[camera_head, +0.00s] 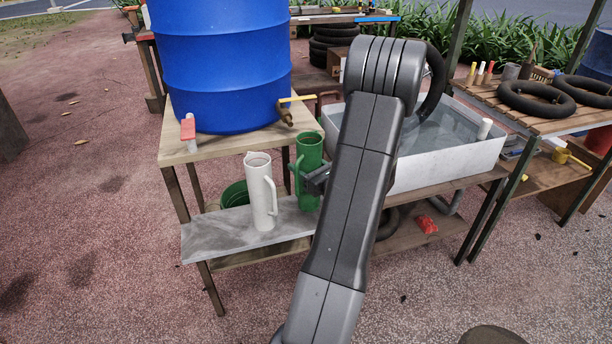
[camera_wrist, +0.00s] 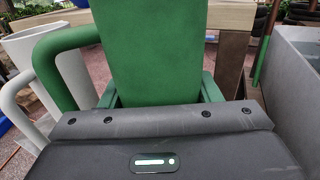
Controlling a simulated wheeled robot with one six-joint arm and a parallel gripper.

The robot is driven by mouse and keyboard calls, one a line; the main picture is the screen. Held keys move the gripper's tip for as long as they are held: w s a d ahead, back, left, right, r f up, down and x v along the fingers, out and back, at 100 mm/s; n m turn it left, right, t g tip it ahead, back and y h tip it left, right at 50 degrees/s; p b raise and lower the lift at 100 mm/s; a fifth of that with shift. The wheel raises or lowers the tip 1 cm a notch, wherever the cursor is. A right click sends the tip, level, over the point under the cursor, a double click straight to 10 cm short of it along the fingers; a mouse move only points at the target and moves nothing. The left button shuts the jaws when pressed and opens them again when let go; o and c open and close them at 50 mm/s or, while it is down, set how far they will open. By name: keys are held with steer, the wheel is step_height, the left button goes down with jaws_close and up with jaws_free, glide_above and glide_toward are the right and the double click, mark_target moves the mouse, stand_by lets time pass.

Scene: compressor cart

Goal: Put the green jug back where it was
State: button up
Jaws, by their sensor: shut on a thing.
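The green jug (camera_head: 309,160) is upright over the right end of the grey shelf board (camera_head: 205,236), beside the white jug (camera_head: 261,200). I cannot tell whether its base touches the board. My gripper (camera_head: 316,181) is shut on the green jug from the right; my arm hides part of that side. In the wrist view the green jug (camera_wrist: 155,50) fills the middle, its handle on the left, and my gripper's dark body covers its lower part. The white jug (camera_wrist: 22,50) shows at the left edge there.
A blue barrel (camera_head: 225,65) with a brass tap (camera_head: 285,113) stands on the wooden stand behind the jugs. A green bucket (camera_head: 236,194) is behind the white jug. A white water tub (camera_head: 445,155) stands to the right. The board's left part is clear.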

steer(key=shift+f+b, duration=0.35)
steer(key=shift+f, duration=1.5)
steer(key=o, duration=1.7)
steer(key=shift+c, duration=0.2)
steer(key=v, duration=1.2)
steer(key=shift+p, duration=0.35)
